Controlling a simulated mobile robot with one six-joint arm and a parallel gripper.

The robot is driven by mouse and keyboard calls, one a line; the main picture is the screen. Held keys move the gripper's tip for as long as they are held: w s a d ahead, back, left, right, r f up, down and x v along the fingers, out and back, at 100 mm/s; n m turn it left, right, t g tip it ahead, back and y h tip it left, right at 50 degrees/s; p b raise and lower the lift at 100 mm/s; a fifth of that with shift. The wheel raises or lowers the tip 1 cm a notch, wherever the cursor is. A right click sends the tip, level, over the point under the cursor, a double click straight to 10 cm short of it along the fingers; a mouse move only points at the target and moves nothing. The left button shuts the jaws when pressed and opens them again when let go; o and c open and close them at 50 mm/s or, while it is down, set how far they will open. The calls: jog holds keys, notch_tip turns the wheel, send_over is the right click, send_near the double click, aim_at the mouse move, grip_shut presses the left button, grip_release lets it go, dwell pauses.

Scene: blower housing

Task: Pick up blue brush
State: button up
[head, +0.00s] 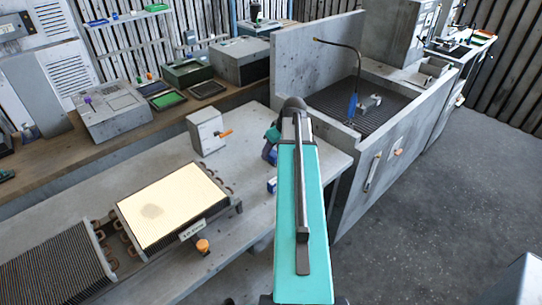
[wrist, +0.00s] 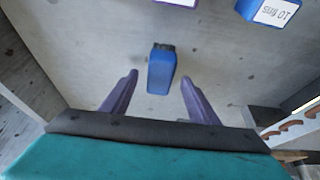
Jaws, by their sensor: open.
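The blue brush (wrist: 161,76) is a small blue block with a dark end, lying on the grey worktop in the wrist view. My gripper (wrist: 159,77) is open, with one purple finger on each side of the brush and a clear gap to both. The brush appears beyond and below the fingers, not held; the exact height gap is hard to tell. In the head view my teal arm hides most of the gripper, and I cannot make out the brush for certain there.
A blue box with a white label (wrist: 268,11) lies at the upper right of the wrist view. On the bench are a grey box with an orange lever (head: 206,132) and a finned panel (head: 170,207). A sink (head: 352,108) with a hose stands to the right.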

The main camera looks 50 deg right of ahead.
aim_at(272, 152)
jog(key=shift+p+x, duration=0.35)
jog(key=shift+x, duration=0.9)
jog(key=c, duration=1.3)
jog(key=shift+r, duration=0.15)
jog(key=shift+r+b, duration=1.55)
jog(key=shift+r, duration=3.3)
